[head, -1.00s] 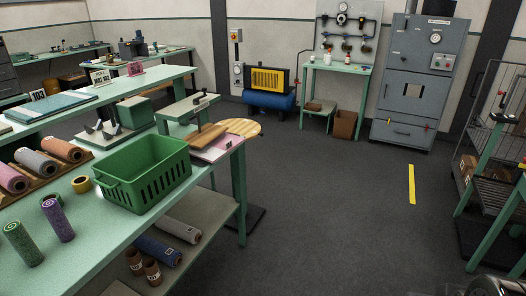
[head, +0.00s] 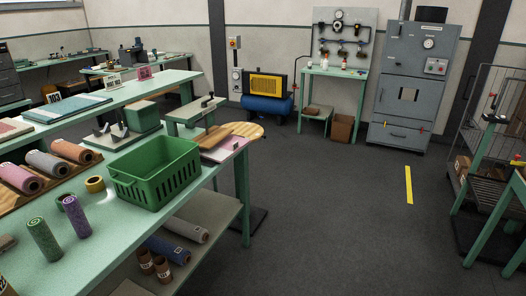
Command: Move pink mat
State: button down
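A flat pale pink sheet (head: 230,148), which looks like a mat, lies at the far right end of the green workbench (head: 110,240). A brown wooden board (head: 212,137) lies over or against its left part, and I cannot tell which. Another flat reddish-pink piece (head: 12,128) lies on the raised shelf at the left edge, partly cut off. I cannot tell from the picture which of the two is the task's mat. My gripper is not in view.
A green basket (head: 155,180) stands on the bench, left of the pale pink sheet. Several rolls lie in a wooden rack (head: 50,185). A round-ended wooden board (head: 245,129) sits behind the sheet.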

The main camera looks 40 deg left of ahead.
aim_at(222, 143)
jog(key=u, duration=0.35)
jog(key=i, duration=0.75)
jog(key=u, duration=0.5)
jog(key=i, duration=0.7)
jog(key=u, duration=0.65)
jog(key=i, duration=0.65)
jog(key=u, duration=0.85)
jog(key=i, duration=0.5)
jog(key=u, duration=0.8)
jog(key=i, duration=0.9)
jog(key=u, duration=0.1)
